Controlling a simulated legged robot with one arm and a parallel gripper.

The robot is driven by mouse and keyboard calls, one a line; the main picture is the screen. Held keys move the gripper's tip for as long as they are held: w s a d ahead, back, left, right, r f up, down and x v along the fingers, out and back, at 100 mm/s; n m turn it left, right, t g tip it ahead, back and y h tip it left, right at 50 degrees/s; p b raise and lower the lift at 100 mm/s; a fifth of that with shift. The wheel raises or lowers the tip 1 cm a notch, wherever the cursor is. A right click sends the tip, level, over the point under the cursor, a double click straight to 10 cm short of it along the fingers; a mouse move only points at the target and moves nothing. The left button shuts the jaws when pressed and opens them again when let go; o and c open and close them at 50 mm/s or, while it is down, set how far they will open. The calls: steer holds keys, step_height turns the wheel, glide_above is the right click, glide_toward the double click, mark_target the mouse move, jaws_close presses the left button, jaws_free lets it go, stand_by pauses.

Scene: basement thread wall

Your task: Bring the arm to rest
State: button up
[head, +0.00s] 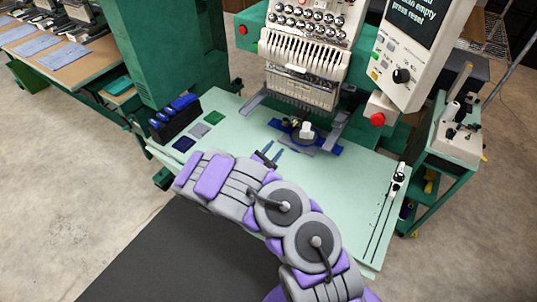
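My arm, grey and purple with two round joints, rises from the bottom right of the head view and bends left over the front of the pale green table (345,190). Small dark and blue prong-like parts (268,156) show just past the arm over the table. They may be my gripper's fingers or a small tool lying there; I cannot tell which. The rest of my gripper is hidden by the arm or too small to make out. I see nothing clearly held.
An embroidery machine head (305,70) stands behind the table, with a blue hoop (303,142) below it. A control panel (405,55) and red button (377,119) are at right. A black rack (174,118) and fabric swatches (199,130) sit at left. A side cart (460,140) stands right.

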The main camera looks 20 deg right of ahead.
steer(key=s+d+r+m+g+h, duration=0.1)
steer(key=s+d+r+m+g, duration=0.4)
steer(key=s+r+m+g, duration=0.45)
steer(key=s+d+r+m+g, duration=0.5)
steer(key=s+r+m, duration=0.1)
steer(key=s+r, duration=0.65)
steer(key=s+a+m+g+y, duration=0.2)
steer(key=s+m+y, duration=0.15)
steer(key=s, duration=0.45)
steer(key=s+a+m+t+y, duration=0.1)
steer(key=s+a+t+y, duration=0.1)
steer(key=s+a+y, duration=0.4)
steer(key=s+a+r+m+t+y, duration=0.1)
steer(key=s+a+y, duration=0.4)
steer(key=a, duration=0.8)
steer(key=shift+s+t+y, duration=0.35)
steer(key=shift+s, duration=0.75)
steer(key=shift+r, duration=0.1)
